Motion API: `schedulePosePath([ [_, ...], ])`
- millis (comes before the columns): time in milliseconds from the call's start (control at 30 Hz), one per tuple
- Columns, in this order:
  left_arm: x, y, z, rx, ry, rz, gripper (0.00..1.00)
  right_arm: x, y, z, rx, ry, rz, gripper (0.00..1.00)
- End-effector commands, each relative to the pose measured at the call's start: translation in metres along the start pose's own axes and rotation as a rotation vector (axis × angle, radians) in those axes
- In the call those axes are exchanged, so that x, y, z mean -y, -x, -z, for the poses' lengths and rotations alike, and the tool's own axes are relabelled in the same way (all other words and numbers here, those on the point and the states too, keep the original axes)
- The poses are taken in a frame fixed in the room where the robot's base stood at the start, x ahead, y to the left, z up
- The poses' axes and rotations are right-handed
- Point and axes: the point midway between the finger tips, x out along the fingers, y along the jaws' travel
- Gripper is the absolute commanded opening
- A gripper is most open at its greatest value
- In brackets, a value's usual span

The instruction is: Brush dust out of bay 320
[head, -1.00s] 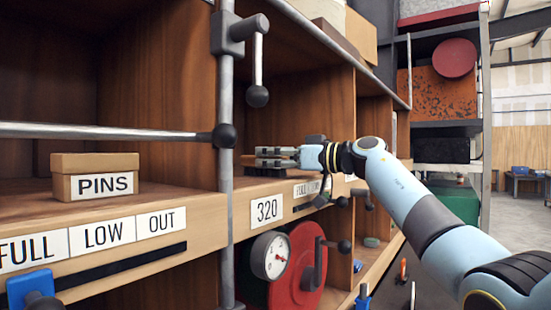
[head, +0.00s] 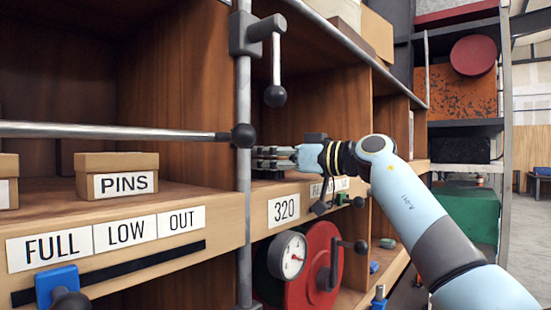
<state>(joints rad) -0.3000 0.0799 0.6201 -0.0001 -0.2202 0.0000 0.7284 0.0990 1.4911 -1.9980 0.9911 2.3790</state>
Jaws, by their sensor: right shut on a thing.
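The label 320 (head: 284,208) is on the shelf's front edge, right of the grey upright post. Bay 320 (head: 312,110) is the wooden opening above it. My right gripper (head: 264,158) reaches into this bay from the right, low over the bay floor, its fingertips close to the post in the picture. I cannot see dust on the bay floor. My left gripper is not in view.
The grey post (head: 243,190) carries a crank handle (head: 276,70) and a horizontal bar (head: 110,131). A PINS box (head: 117,176) stands in the left bay. A gauge (head: 288,256) and a red disc (head: 321,262) sit below bay 320.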

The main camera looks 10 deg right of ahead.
Motion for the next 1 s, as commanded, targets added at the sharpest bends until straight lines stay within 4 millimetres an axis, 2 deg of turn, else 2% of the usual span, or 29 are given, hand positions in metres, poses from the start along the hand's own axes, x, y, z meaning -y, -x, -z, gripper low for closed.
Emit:
schedulePosePath([
  [167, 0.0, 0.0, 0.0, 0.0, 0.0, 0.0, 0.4, 0.005, -0.001, -0.002, 0.003, -0.001, 0.0, 0.03],
  [500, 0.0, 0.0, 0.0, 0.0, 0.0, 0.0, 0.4, 0.032, -0.005, -0.001, 0.003, -0.002, 0.002, 0.03],
  [633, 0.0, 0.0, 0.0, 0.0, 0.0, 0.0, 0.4, 0.037, -0.005, 0.0, 0.004, -0.001, 0.0, 0.03],
  [767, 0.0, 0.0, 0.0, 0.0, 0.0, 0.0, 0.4, 0.035, -0.005, 0.0, 0.004, -0.001, -0.001, 0.03],
  [1000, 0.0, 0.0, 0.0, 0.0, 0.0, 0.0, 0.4, 0.015, -0.002, 0.001, 0.003, 0.0, -0.002, 0.03],
])
